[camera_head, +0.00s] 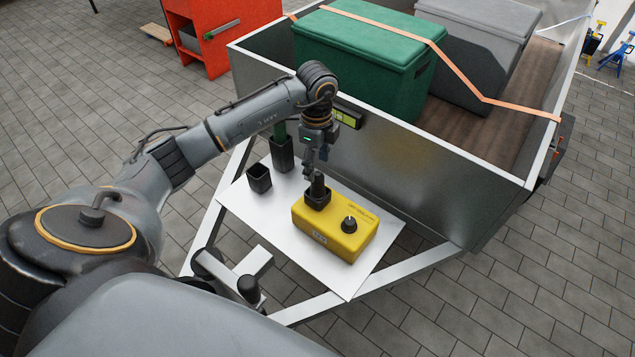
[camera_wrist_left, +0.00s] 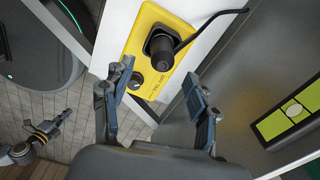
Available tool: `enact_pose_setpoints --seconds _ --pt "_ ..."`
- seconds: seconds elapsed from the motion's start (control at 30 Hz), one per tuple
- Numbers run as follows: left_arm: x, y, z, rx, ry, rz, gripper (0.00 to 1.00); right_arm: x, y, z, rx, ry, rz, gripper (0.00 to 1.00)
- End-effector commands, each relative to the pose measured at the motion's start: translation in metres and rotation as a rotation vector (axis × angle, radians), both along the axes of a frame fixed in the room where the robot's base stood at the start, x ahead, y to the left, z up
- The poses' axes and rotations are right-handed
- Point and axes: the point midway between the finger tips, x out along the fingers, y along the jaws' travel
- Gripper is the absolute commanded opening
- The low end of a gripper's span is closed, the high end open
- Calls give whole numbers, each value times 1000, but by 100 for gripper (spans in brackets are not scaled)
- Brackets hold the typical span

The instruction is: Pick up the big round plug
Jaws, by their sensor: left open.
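The big round plug is black and stands upright in the yellow box, at its left end in the head view (camera_head: 318,193). In the left wrist view the plug (camera_wrist_left: 160,45) shows from above, with a black cable running off to the upper right. The yellow box (camera_head: 351,222) lies on a white plate and also carries a small black knob (camera_head: 349,224). My left gripper (camera_head: 314,175) is just above the plug, pointing down. Contact with the plug cannot be made out.
An open black square holder (camera_head: 259,179) and another with something green in it (camera_head: 282,155) stand on the white plate (camera_head: 335,280) left of the box. The metal trailer wall (camera_head: 420,165) rises close behind. A green case (camera_head: 365,65) sits inside the trailer.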

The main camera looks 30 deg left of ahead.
Motion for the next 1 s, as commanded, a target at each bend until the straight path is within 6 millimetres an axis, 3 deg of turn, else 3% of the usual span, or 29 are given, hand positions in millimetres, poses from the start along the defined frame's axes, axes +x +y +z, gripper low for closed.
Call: enact_pose_setpoints --seconds 0.23,0.5,0.83,1.0 --pt "1 0 -21 -1 1 0 59 4 0 8 0 -6 -1 0" --pt "4 -1 -59 -2 1 0 59 13 1 33 2 -21 -3 0" --pt "4 0 -65 -1 0 -1 59 13 1 38 1 -22 -4 0" --pt "4 0 -65 -1 0 -1 24 13 1 38 2 -22 -4 0"
